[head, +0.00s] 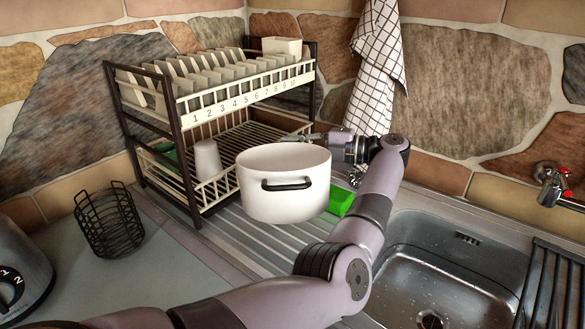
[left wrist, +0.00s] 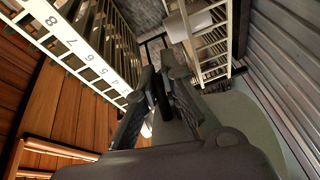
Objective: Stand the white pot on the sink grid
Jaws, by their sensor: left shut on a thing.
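The white pot (head: 283,190) is upright at the centre of the head view, over the ribbed drainboard. A black side handle faces me. It appears raised, but its clearance is hard to judge. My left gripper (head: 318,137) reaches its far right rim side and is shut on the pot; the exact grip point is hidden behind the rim. In the left wrist view my left gripper's fingers (left wrist: 165,92) close around a dark part, perhaps the far handle. The dark sink grid (head: 545,285) lies across the sink's right side. My right gripper is out of view.
A two-tier dish rack (head: 195,130) with plates and a white cup (head: 207,160) stands behind the pot. A green object (head: 340,201) lies right of the pot. The sink basin (head: 440,275), tap (head: 553,185) and wire basket (head: 110,220) are nearby. A checked towel (head: 375,75) hangs behind.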

